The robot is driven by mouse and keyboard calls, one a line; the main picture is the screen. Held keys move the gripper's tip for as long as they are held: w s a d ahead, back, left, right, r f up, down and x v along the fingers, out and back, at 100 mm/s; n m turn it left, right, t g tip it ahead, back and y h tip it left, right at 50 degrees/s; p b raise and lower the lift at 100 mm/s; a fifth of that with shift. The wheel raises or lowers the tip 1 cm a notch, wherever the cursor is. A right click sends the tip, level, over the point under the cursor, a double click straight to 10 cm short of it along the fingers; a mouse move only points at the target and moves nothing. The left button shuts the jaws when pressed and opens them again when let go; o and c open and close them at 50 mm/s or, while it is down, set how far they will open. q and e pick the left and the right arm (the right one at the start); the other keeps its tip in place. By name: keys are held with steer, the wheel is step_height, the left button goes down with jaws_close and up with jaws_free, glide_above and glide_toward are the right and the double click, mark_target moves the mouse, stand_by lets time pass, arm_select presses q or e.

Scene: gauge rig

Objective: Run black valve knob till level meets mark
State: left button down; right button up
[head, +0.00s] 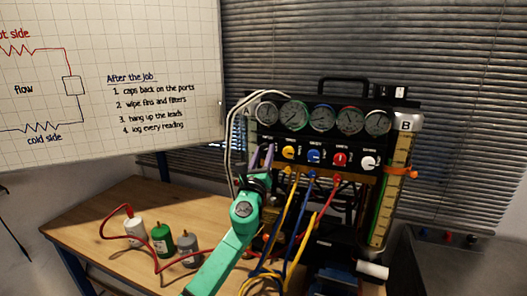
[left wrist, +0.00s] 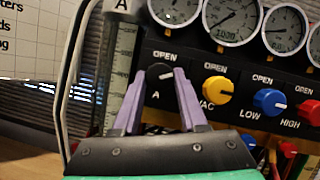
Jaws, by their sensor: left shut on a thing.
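The black valve knob (left wrist: 158,74), labelled A under OPEN, sits at the left end of the panel's knob row. Its white pointer line points right in the left wrist view. My left gripper (left wrist: 160,80) is shut on it, one purple finger on each side. In the head view the left gripper (head: 262,158) hides the knob. Glass column A (left wrist: 120,55) with a dark scale stands just left of the knob; its liquid level cannot be made out. Column B (head: 391,200), with a yellow scale and an orange marker (head: 404,171), stands at the right. My right gripper is not in view.
Yellow (left wrist: 217,90), blue (left wrist: 268,101) and red knobs sit close right of the fingers, below a gauge row (head: 323,117). Hoses (head: 290,225) hang in front of the rig. Several small bottles (head: 161,239) with a red hose stand on the wooden bench (head: 110,215).

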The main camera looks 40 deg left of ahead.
arm_select(q)
steer(key=shift+c, duration=2.2)
jaws_free()
steer(key=shift+s+d+f, duration=0.2)
steer(key=shift+s, duration=0.1)
steer(key=b+v, duration=0.4)
steer(key=v, duration=0.9)
steer(key=shift+s, duration=0.35)
steer(key=shift+d+f, duration=0.1)
